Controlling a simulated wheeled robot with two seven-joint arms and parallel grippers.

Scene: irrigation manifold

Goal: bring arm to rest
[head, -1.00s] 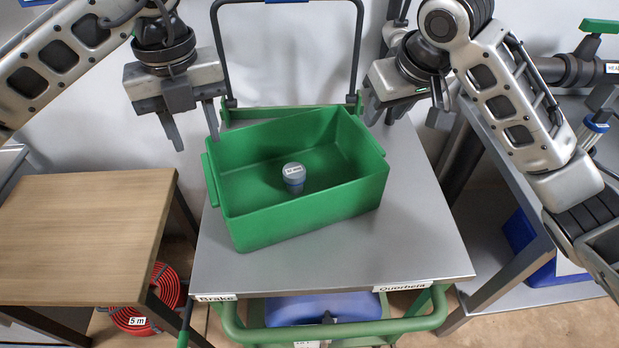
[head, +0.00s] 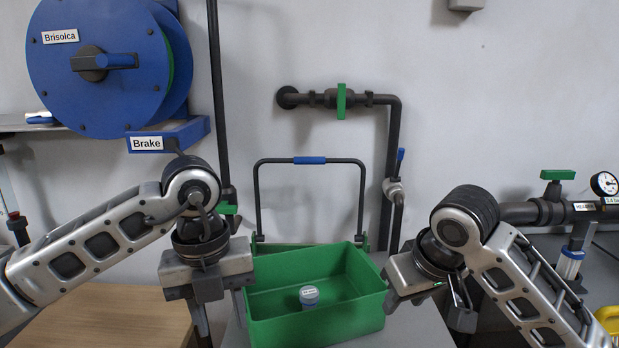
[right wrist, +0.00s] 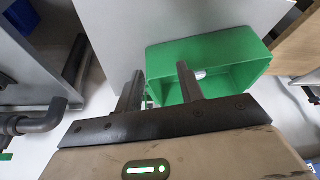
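My left gripper (head: 218,318) hangs at the left side of the green crate (head: 318,332), pointing down. Its two fingers are apart with nothing seen between them. My right gripper (head: 428,308) is at the right side of the crate. In the right wrist view its two fingers (right wrist: 160,72) are spread and empty, with the green crate (right wrist: 225,50) beyond them. A grey-blue cap-like part with a white label (head: 310,296) stands inside the crate, clear of both grippers. The left fingertips are near the lower picture edge.
The crate stands on a grey cart top (head: 410,325) with an upright handle (head: 310,161) behind it. A wooden table (head: 110,310) is at left, below a blue hose reel (head: 100,60). Pipework with a green-handled valve (head: 341,101) runs along the wall. More pipes and a gauge (head: 604,184) are at right.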

